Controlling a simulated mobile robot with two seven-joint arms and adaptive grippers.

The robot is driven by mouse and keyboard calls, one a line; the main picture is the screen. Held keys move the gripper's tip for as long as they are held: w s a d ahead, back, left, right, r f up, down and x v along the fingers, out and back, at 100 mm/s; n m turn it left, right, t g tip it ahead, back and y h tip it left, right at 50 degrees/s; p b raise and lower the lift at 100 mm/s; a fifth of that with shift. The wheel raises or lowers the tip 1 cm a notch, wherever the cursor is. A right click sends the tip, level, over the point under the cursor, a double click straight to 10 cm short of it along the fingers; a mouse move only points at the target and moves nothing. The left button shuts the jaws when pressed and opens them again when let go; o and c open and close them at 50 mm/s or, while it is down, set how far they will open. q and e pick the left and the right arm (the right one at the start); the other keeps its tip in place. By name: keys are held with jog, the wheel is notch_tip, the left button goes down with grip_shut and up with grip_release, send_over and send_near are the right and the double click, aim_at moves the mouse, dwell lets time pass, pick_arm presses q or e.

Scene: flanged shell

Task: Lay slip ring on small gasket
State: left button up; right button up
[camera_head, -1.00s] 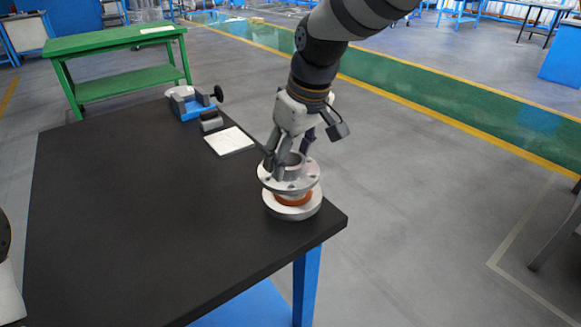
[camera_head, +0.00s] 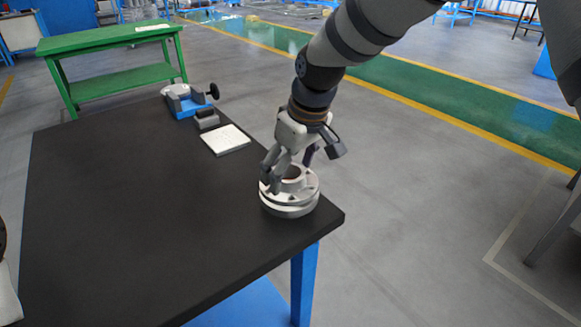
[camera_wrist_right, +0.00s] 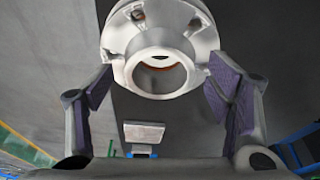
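The slip ring (camera_head: 299,186), a light grey metal flange with a raised hub and bolt holes, lies flat on a round grey base (camera_head: 290,211) near the table's front right corner. It also shows in the wrist view (camera_wrist_right: 160,45). The small gasket is mostly hidden beneath it; a thin orange edge (camera_wrist_right: 157,66) shows through the bore in the wrist view. My right gripper (camera_head: 291,170) is over the ring, its fingers spread on either side of the hub. In the wrist view the fingers (camera_wrist_right: 158,90) stand apart, clear of the hub.
A white square plate (camera_head: 226,139) and a blue-and-grey vise-like fixture (camera_head: 189,101) stand along the black table's (camera_head: 130,200) far right side. The table's middle is bare. A green bench (camera_head: 110,65) stands behind.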

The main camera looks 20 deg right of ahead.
aim_at(301, 189)
jog(key=p+v, duration=0.1)
jog(key=v, duration=1.1)
